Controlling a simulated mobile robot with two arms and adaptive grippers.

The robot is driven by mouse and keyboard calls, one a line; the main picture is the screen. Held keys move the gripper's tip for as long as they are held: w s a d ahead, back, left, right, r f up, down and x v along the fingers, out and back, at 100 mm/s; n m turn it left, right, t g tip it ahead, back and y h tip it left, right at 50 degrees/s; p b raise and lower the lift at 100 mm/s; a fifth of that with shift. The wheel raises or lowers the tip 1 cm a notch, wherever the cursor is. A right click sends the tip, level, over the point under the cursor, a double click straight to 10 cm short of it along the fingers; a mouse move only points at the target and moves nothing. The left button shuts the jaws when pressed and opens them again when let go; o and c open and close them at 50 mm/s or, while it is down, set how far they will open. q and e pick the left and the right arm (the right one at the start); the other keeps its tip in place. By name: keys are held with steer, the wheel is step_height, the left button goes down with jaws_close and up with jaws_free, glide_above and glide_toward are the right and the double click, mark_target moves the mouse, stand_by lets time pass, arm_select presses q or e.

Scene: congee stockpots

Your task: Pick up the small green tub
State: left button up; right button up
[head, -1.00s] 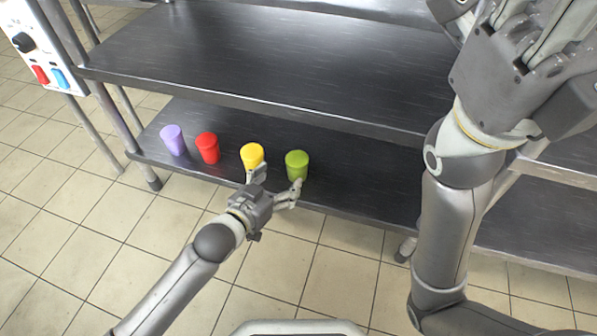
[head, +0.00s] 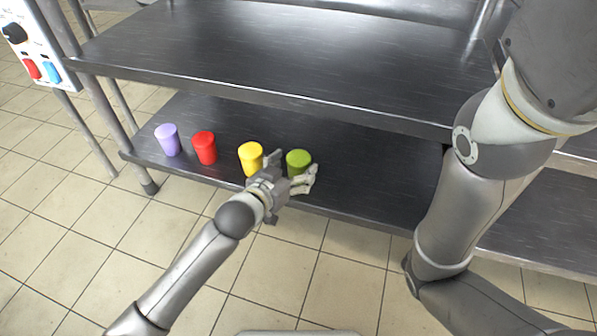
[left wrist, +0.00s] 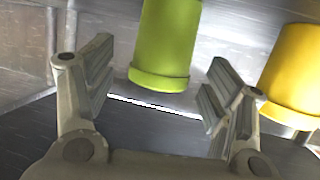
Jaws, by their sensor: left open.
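The small green tub (head: 298,161) stands on the lower dark shelf, at the right end of a row of tubs. My left gripper (head: 293,172) is at the shelf's front edge, just in front of the green tub, with its fingers apart. In the left wrist view the green tub (left wrist: 165,45) shows ahead, between the two open fingers (left wrist: 155,95) and a little beyond their tips. Nothing is held. My right arm shows at the right of the head view, but its gripper is outside the picture.
A yellow tub (head: 250,158) stands close to the left of the green one; it also shows in the left wrist view (left wrist: 293,75). A red tub (head: 204,147) and a purple tub (head: 168,140) stand farther left. The upper shelf (head: 280,60) overhangs behind. The lower shelf is clear to the right.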

arm_select(q)
steer(key=shift+w+d+f+b, duration=0.35)
steer(key=shift+w+f+b, duration=0.2)
steer(key=shift+w+b, duration=0.25)
steer(key=shift+w+d+b, duration=0.35)
steer(key=shift+w+b, duration=0.05)
steer(key=shift+w, duration=0.2)
steer(key=shift+c, duration=0.2)
steer(key=c, duration=1.1)
steer(key=shift+r, duration=0.2)
